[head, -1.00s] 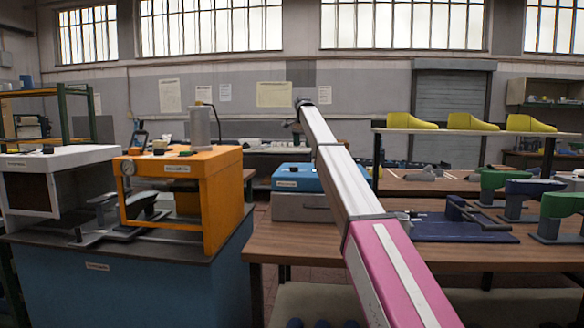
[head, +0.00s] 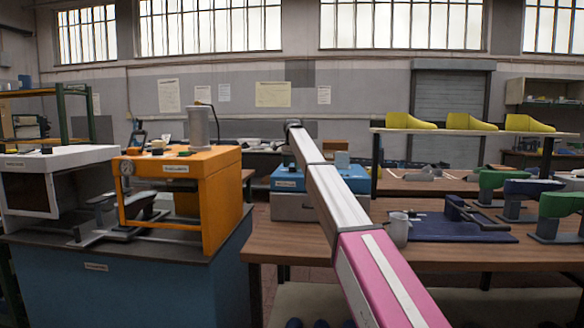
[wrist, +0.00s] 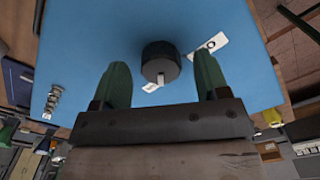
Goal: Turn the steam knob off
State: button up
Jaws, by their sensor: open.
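A round black knob (wrist: 161,62) with a pale pointer mark sits on the blue top of a machine (wrist: 90,40) in the wrist view. The mark points toward the bottom of that picture. My gripper (wrist: 162,64) is open, its two green fingers apart on either side of the knob, with gaps showing. A white label with a round symbol (wrist: 212,44) lies up and right of the knob; a smaller white label (wrist: 152,87) is partly hidden beside it.
An orange machine (head: 215,180) and a white one (head: 75,157) stand on the left bench. Several shoe lasts (head: 515,200) stand further right.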

jog(key=shift+f, duration=0.45)
jog(key=c, duration=0.9)
